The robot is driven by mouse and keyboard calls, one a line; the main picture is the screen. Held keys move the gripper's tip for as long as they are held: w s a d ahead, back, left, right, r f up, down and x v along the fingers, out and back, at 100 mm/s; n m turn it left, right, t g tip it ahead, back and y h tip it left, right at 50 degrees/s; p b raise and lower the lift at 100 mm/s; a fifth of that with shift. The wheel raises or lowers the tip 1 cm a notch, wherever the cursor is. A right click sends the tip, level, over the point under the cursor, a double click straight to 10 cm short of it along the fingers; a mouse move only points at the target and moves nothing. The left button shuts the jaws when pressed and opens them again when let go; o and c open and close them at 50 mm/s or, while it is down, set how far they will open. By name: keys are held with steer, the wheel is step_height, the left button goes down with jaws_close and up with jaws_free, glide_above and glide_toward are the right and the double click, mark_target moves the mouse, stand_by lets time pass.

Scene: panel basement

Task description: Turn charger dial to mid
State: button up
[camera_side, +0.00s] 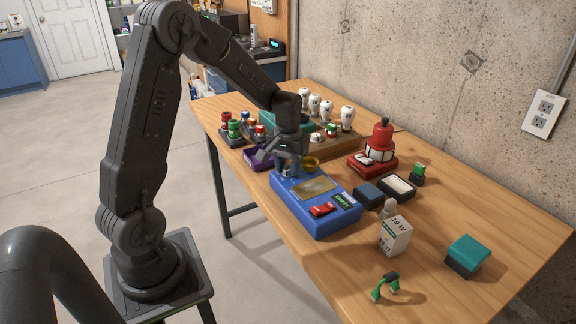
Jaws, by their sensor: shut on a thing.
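The blue charger box (325,222) sits on the wooden table. It has a tan panel (314,187), a red switch (322,209) and a small dark display with green text (343,201) on top. My gripper (287,172) points down over the charger's far left end. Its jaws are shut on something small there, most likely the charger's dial. The dial is hidden behind the jaws, so its setting cannot be read.
A yellow ring-like piece (310,163) is close to the right of my gripper. A purple tray (258,160) lies to its left. White bulbs (347,117) stand behind, and a red device (378,148) is at right.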

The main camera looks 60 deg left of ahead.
mark_target(288, 167)
steer(key=m, duration=0.5)
stand_by(0.6)
steer(key=o, duration=0.6)
steer(key=shift+o, duration=0.2)
steer(key=shift+r, duration=0.1)
step_height(288, 167, up, 14)
stand_by(0.3)
